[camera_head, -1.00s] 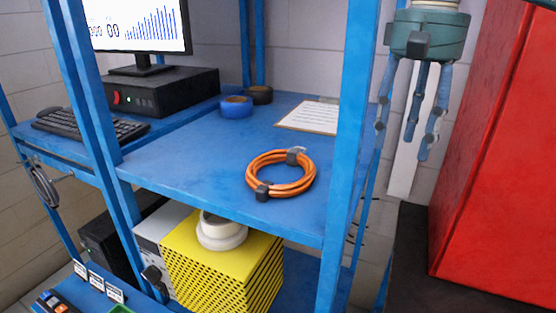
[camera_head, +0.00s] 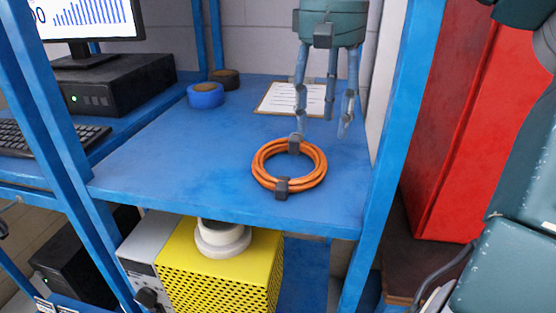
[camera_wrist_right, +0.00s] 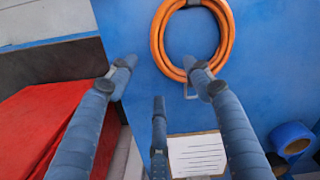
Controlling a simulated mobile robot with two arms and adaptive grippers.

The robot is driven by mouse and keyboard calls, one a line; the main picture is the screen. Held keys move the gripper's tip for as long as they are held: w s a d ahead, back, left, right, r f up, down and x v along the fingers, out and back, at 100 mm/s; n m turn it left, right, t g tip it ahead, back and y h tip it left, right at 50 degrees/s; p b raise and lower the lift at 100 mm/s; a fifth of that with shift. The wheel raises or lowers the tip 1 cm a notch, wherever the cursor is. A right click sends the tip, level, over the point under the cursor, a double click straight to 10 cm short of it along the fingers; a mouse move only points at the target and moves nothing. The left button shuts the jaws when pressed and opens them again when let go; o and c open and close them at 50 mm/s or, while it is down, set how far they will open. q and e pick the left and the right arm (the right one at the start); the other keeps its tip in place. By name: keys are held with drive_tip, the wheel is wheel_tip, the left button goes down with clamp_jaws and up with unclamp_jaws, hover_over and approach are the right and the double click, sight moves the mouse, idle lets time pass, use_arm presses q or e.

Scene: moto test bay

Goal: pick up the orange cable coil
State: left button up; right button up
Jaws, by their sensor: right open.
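The orange cable coil (camera_head: 262,179) lies flat on the blue shelf (camera_head: 160,165), near its front edge, with two dark clips around it. It also shows at the top of the right wrist view (camera_wrist_right: 230,38). My right gripper (camera_head: 325,125) is open and empty. It hangs with its fingers down above the shelf, just behind and right of the coil in the head view. My left gripper is not in view.
A blue post (camera_head: 402,130) stands right of the coil, with a red cabinet (camera_head: 465,130) beyond it. A paper sheet (camera_head: 275,98), a blue tape roll (camera_head: 206,95) and a dark roll (camera_head: 226,78) lie at the back. The shelf left of the coil is clear.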

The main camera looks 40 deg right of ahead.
sight(320, 153)
drive_tip(key=f, duration=0.1)
drive_tip(key=s+d+f, duration=0.1)
drive_tip(key=shift+f, duration=0.3)
drive_tip(key=shift+w+a+f+p, duration=0.2)
drive_tip(key=shift+w+f+p, duration=0.05)
drive_tip(key=shift+f+p, duration=0.15)
drive_tip(key=f, duration=0.1)
drive_tip(key=f+p, duration=0.1)
drive_tip(key=f, duration=0.1)
drive_tip(key=shift+w+a+f, duration=0.2)
drive_tip(key=shift+w+f, duration=0.05)
drive_tip(key=shift+w, duration=0.15)
drive_tip(key=shift+s+d+f, duration=0.1)
drive_tip(key=shift+d+f, duration=0.05)
drive_tip(key=shift+f, duration=0.3)
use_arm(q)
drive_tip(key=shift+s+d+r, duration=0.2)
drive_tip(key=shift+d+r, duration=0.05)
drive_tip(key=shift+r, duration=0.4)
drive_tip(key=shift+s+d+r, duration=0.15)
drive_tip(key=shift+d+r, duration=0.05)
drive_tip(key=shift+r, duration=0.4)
use_arm(e)
drive_tip(key=shift+c, duration=0.2)
clamp_jaws()
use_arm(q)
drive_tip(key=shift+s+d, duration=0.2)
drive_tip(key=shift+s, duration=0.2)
